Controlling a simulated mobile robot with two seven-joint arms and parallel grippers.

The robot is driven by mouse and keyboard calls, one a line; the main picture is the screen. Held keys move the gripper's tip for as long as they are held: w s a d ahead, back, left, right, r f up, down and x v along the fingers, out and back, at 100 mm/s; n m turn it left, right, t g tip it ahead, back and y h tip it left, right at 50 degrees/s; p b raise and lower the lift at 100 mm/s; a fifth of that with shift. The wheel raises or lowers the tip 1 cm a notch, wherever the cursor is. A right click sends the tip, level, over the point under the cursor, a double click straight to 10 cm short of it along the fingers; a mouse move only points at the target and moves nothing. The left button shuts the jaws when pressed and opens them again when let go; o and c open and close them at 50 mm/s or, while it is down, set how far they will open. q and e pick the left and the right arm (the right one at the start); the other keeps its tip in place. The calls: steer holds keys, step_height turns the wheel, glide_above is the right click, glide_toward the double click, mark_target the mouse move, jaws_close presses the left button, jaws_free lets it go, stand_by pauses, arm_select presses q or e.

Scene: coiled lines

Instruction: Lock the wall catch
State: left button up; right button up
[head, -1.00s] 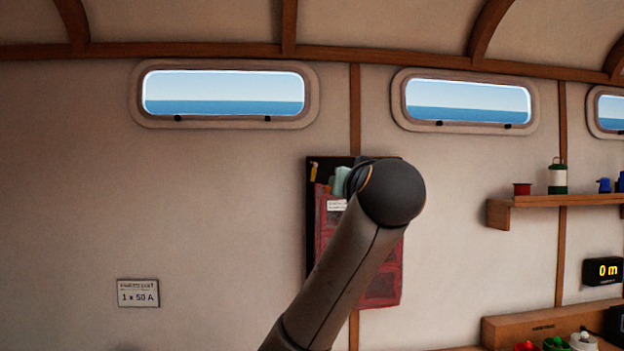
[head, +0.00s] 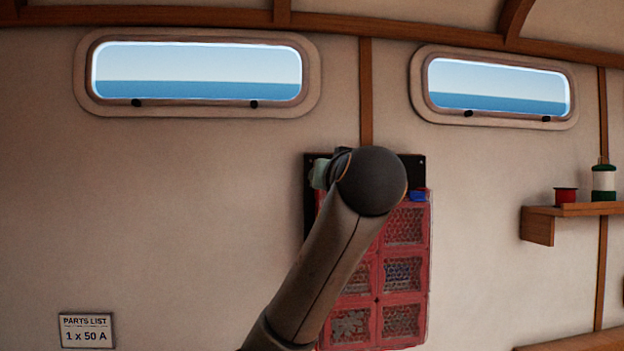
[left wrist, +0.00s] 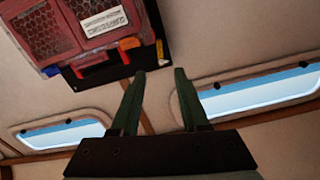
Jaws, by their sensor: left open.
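A red case with mesh-like windows (head: 403,270) stands against a black plate (head: 412,168) on the wall. In the left wrist view the case (left wrist: 40,32) appears upside down, with a white label. Along its edge are a blue tab (left wrist: 52,70), an orange-red tab (left wrist: 128,43) and a yellow piece (left wrist: 159,48). Which of them is the wall catch, and its state, I cannot tell. The blue tab (head: 418,195) shows in the head view. My left gripper (left wrist: 160,71) is open and empty, apart from the case edge. My arm hides part of the case.
Two windows (head: 198,72) (head: 498,85) are set in the wall above. A parts list sign (head: 86,331) is at lower left.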

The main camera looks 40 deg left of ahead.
arm_select(q)
steer(key=p+x, duration=0.4)
steer(key=x, duration=0.9)
steer(key=shift+c, duration=0.3)
jaws_close()
